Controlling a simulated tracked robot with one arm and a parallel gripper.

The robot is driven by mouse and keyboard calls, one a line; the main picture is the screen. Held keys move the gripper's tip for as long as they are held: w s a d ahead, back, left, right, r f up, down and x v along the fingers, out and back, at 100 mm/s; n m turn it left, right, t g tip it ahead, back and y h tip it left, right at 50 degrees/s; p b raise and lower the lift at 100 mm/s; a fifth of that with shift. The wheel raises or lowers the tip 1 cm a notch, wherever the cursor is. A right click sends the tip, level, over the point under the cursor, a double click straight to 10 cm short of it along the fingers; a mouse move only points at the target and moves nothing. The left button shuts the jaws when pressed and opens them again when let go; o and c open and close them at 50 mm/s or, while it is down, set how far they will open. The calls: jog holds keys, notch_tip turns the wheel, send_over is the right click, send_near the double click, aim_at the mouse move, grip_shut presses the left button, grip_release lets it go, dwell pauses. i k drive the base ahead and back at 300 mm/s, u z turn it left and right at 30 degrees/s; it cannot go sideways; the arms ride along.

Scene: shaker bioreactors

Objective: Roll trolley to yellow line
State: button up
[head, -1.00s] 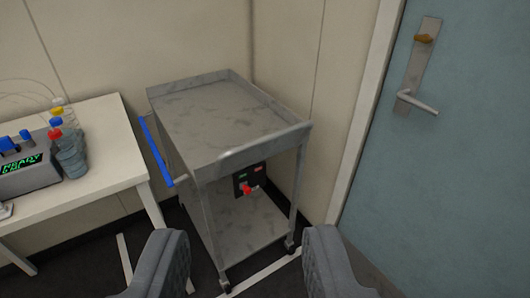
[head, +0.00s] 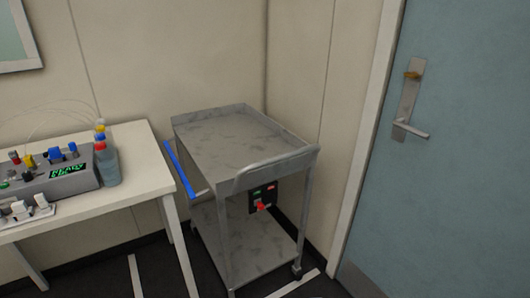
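The trolley (head: 247,147) is a grey metal cart with a top tray, a lower shelf (head: 250,250) and small castors. It stands upright in the corner between the wall and the door. A blue handle bar (head: 180,169) runs along its left side. My gripper is out of the picture and nothing of it shows. White lines are on the dark floor, one by the trolley's front right castor (head: 296,284) and one left of it (head: 136,277). No yellow line shows.
A white table (head: 150,165) stands left of the trolley, close to the blue handle. It carries a grey device (head: 62,175) with a green display and several bottles. A dark panel (head: 262,198) with a red knob shows between the trolley's shelves. A blue-grey door (head: 460,150) is at right.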

aim_at(236, 148)
jog(key=u, duration=0.25)
jog(key=i, duration=0.9)
